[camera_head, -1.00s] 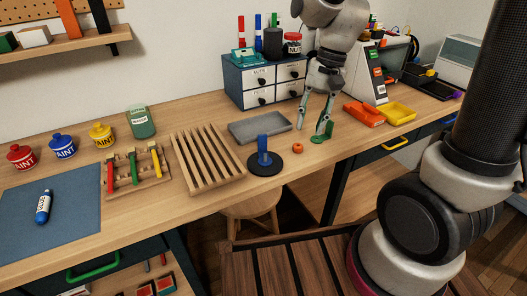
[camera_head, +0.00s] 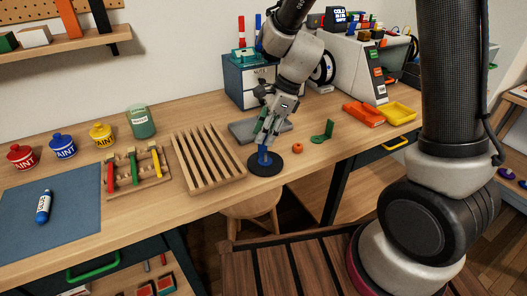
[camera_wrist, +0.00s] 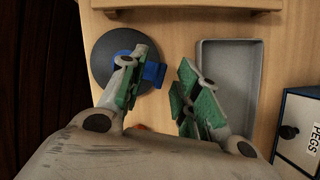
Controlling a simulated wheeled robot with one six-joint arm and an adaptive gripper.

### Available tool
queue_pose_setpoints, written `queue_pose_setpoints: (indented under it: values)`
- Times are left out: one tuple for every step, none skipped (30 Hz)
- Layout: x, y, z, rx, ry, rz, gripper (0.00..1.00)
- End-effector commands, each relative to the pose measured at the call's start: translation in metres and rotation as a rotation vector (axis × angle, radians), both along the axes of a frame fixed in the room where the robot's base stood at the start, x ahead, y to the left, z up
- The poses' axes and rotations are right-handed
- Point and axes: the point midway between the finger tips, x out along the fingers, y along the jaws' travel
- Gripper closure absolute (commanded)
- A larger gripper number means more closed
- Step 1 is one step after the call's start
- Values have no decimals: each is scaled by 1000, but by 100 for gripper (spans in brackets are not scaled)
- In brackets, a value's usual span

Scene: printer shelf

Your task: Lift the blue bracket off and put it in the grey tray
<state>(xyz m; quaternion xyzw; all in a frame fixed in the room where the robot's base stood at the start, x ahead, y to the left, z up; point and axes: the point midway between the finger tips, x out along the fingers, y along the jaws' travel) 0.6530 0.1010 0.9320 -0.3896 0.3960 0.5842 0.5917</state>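The blue bracket (camera_head: 264,158) sits on a round black base (camera_head: 268,170) at the front of the bench. It also shows in the wrist view (camera_wrist: 154,73), partly hidden by one finger. My gripper (camera_head: 267,141) is just above the bracket, and its fingers hide the bracket's upper part in the head view. In the wrist view my gripper (camera_wrist: 164,62) is open, with green pads and nothing held between them; the left finger overlaps the bracket. The grey tray (camera_head: 240,131) lies just behind, partly hidden by my gripper; it looks empty in the wrist view (camera_wrist: 228,75).
A green bracket (camera_head: 328,129) and a small orange-red object (camera_head: 297,148) are on the bench to the right. A slatted wooden rack (camera_head: 205,160) stands left of the black base. A drawer cabinet (camera_head: 240,85) stands behind the tray. Orange and yellow trays (camera_head: 398,111) are further right.

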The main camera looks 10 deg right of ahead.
Motion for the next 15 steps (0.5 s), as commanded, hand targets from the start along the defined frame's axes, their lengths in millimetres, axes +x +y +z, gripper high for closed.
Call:
queue_pose_setpoints:
  values:
    - [0,3,-8,-1,2,0,68]
    - [0,4,-11,-1,2,0,68]
    - [0,5,-14,0,1,0,68]
    - [0,6,-16,0,1,0,68]
    - [0,7,-17,0,0,0,68]
    - [1,7,-18,0,-1,1,68]
    - [1,7,-18,0,-1,1,68]
    - [1,7,-18,0,-1,1,68]
    - [1,7,-18,0,-1,1,68]
    - [1,7,-18,0,-1,1,68]
    - [1,7,-18,0,-1,1,68]
    - [1,7,-18,0,-1,1,70]
    - [1,7,-18,0,-1,1,75]
    - [1,7,-18,0,-1,1,81]
    - [1,7,-18,0,-1,1,88]
